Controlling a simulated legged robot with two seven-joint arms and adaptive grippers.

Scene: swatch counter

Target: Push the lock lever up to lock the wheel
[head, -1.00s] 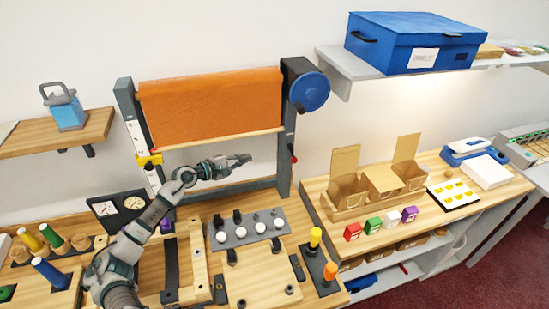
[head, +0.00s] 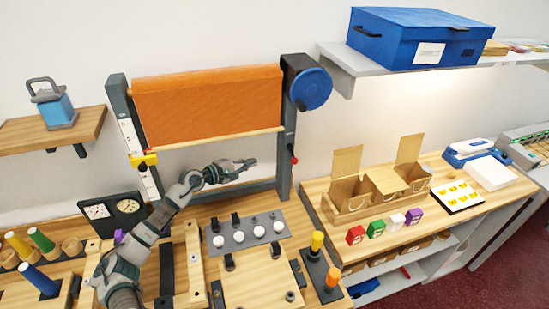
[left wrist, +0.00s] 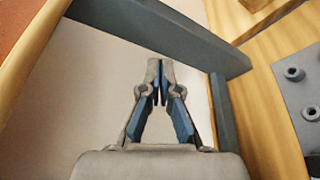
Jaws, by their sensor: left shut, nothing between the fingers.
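The blue wheel (head: 312,90) is mounted at the top of the right post of an upright frame that carries an orange cloth roll (head: 208,104). A small red-tipped lever (head: 294,160) sticks out of the same post, well below the wheel. My left gripper (head: 253,162) is shut and empty, in front of the frame's open middle. It is to the left of the lever at about the same height in the picture, apart from it. In the left wrist view the shut fingertips (left wrist: 160,64) point toward the frame's dark bars; the lever and wheel do not show there.
Below the frame lies a bench with a grey panel of white knobs (head: 241,237) and yellow and orange pegs (head: 317,241). A yellow slider (head: 144,160) sits on the left post. Open cardboard boxes (head: 345,190) stand on the right counter. The air between gripper and lever looks clear.

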